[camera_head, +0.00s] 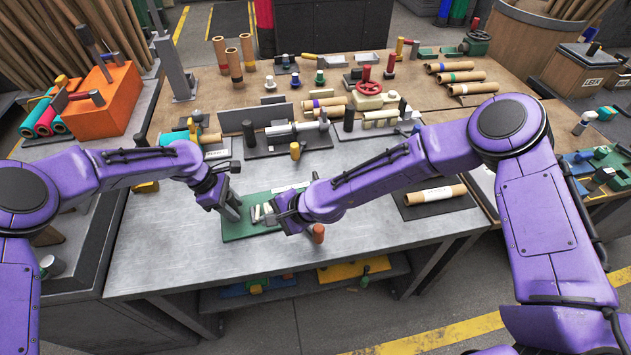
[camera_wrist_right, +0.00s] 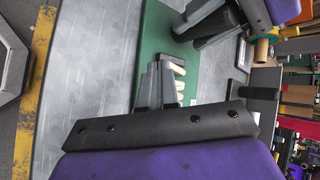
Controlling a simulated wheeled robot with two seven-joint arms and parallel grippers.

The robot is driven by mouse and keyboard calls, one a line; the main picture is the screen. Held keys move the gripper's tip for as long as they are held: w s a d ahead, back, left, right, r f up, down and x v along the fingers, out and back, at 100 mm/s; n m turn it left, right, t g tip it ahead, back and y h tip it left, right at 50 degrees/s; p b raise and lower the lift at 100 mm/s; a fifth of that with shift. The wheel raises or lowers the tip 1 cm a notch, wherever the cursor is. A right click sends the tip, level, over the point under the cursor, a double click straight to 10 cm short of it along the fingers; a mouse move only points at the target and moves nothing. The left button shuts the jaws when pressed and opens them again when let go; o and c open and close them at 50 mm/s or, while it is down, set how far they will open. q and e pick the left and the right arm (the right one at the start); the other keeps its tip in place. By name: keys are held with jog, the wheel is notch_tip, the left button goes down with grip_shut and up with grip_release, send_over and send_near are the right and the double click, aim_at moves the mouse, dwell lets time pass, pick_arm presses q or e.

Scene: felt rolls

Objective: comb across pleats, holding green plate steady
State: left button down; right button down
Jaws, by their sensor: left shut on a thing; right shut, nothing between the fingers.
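The green plate (camera_head: 237,229) lies on the grey metal bench top, and its green surface also shows in the right wrist view (camera_wrist_right: 152,45). A row of pale pleats (camera_head: 261,212) stands on it, partly hidden by my right gripper; several pale ends show in the wrist view (camera_wrist_right: 178,72). My left gripper (camera_head: 230,208) is at the plate's left end, shut on what looks like a dark round grip (camera_wrist_right: 214,24) there. My right gripper (camera_head: 283,213) is shut and empty, its fingertips (camera_wrist_right: 162,72) right beside the pleats; contact cannot be told.
An orange-brown upright peg (camera_head: 318,233) stands close to my right gripper. A rolled felt on a dark tray (camera_head: 437,196) lies to the right. Tools and holders (camera_head: 290,137) crowd the back. The bench's front left (camera_head: 165,255) is clear.

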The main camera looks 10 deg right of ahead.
jog(key=w+d+r+t, duration=0.25)
jog(key=w+r, duration=0.35)
jog(key=w, duration=0.3)
jog(key=w+d+r+n+g+h, duration=0.1)
jog(key=w+d+n+g+h, duration=0.15)
jog(key=d+n, duration=0.45)
jog(key=w+d+n+g+h, duration=0.15)
jog(key=d+n+h, duration=0.25)
jog(key=d, duration=0.4)
jog(key=shift+g+y, duration=0.25)
jog(key=shift+g, duration=0.1)
jog(key=f, duration=0.8)
jog(key=shift+s+d+f, duration=0.15)
jog(key=shift+s+f, duration=0.15)
jog(key=shift+s, duration=0.05)
jog(key=shift+s+a, duration=0.15)
jog(key=shift+a, duration=1.9)
jog(key=shift+s+a, duration=0.15)
jog(key=shift+a, duration=1.9)
jog(key=shift+s+a, duration=0.15)
jog(key=shift+a, duration=1.9)
jog(key=shift+d, duration=0.15)
jog(key=shift+r, duration=0.15)
